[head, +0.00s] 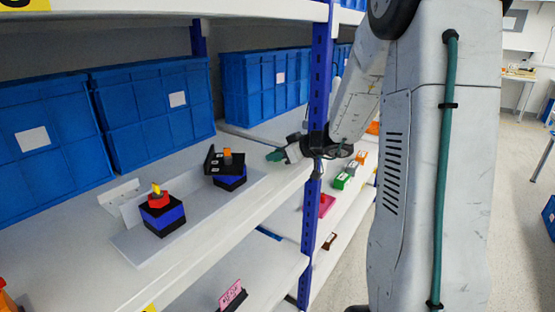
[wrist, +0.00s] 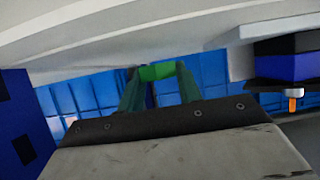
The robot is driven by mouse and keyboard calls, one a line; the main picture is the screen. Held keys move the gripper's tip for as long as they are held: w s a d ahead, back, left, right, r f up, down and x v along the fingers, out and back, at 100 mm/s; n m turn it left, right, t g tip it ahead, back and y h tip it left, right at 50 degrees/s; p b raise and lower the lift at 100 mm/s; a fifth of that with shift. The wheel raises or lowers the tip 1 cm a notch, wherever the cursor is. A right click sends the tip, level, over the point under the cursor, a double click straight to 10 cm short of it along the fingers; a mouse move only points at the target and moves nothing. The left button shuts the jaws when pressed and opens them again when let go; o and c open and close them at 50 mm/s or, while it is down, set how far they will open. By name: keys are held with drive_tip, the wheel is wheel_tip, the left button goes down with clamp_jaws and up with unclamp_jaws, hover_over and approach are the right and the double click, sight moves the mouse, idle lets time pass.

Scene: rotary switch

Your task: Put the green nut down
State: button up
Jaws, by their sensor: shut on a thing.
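My gripper (head: 283,154) reaches in from the right over the shelf, beside the blue post. In the wrist view, its two green fingers (wrist: 158,88) are shut on the green nut (wrist: 157,72), which sits between their tips. In the head view the nut is too small to tell apart from the fingers. The gripper is a little right of a black and blue switch box with an orange knob (head: 228,170). That box also shows upside down at the right of the wrist view (wrist: 290,62). Another switch box, with a red and yellow knob (head: 162,210), stands further left.
Both switch boxes stand on a grey plate (head: 140,243) on the white shelf. Blue crates (head: 150,115) line the back. A blue post (head: 319,80) rises close to my gripper. Bare shelf (head: 60,265) lies front left. Lower shelves hold small coloured items, including a green block (head: 342,181).

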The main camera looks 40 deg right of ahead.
drive_tip(key=shift+f, duration=0.8)
